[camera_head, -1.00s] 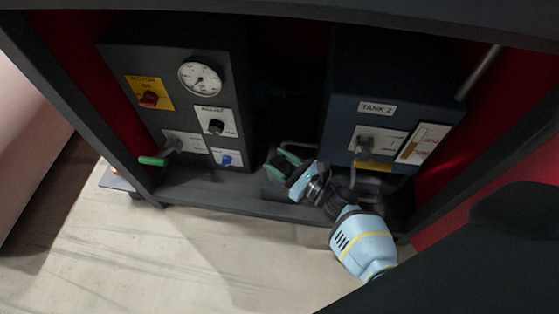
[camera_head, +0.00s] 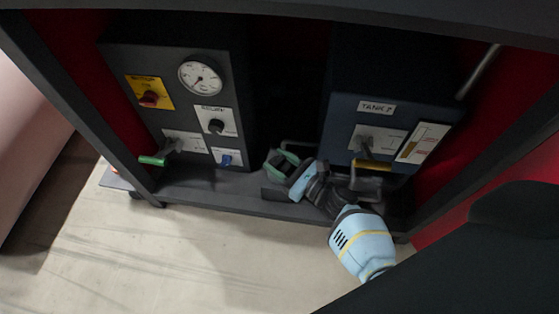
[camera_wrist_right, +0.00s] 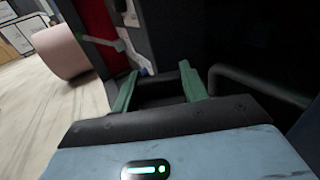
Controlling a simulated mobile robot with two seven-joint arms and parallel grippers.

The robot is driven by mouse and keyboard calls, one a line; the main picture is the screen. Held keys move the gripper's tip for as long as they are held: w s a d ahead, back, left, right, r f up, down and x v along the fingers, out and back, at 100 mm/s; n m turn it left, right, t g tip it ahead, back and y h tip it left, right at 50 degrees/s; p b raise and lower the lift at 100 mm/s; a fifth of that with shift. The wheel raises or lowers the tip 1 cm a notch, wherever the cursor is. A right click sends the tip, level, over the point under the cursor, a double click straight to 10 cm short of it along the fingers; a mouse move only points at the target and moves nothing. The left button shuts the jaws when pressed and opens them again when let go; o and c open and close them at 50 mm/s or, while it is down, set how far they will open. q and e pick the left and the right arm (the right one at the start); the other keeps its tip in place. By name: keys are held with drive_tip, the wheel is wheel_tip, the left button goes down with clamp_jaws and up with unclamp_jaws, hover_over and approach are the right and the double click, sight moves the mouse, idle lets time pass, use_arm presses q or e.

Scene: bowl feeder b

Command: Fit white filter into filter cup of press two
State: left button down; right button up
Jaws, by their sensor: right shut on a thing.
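My right gripper (camera_head: 282,163) is low in the dark gap between the two panel boxes. Its green fingers also show in the right wrist view (camera_wrist_right: 160,88). They stand apart and are shut on a dark thing (camera_wrist_right: 160,90) whose shape is hard to make out. I see no white filter, and no filter cup or press that I can make out. My left gripper is in neither view.
The left box (camera_head: 185,55) carries a gauge (camera_head: 200,77), knobs and a green-handled lever (camera_head: 152,161). The right box (camera_head: 345,75) is labelled TANK 2 and has a yellow-handled lever (camera_head: 372,165). A dark shelf edge (camera_head: 215,198) runs below. Open floor (camera_head: 150,255) lies in front.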

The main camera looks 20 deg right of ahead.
drive_tip(key=shift+s+f, duration=0.1)
drive_tip(key=shift+f, duration=0.1)
drive_tip(key=o, duration=1.1)
drive_tip(key=p+v, duration=0.3)
drive_tip(key=v, duration=0.4)
drive_tip(key=shift+s+d, duration=0.2)
drive_tip(key=shift+s, duration=0.15)
drive_tip(key=shift+r, duration=0.1)
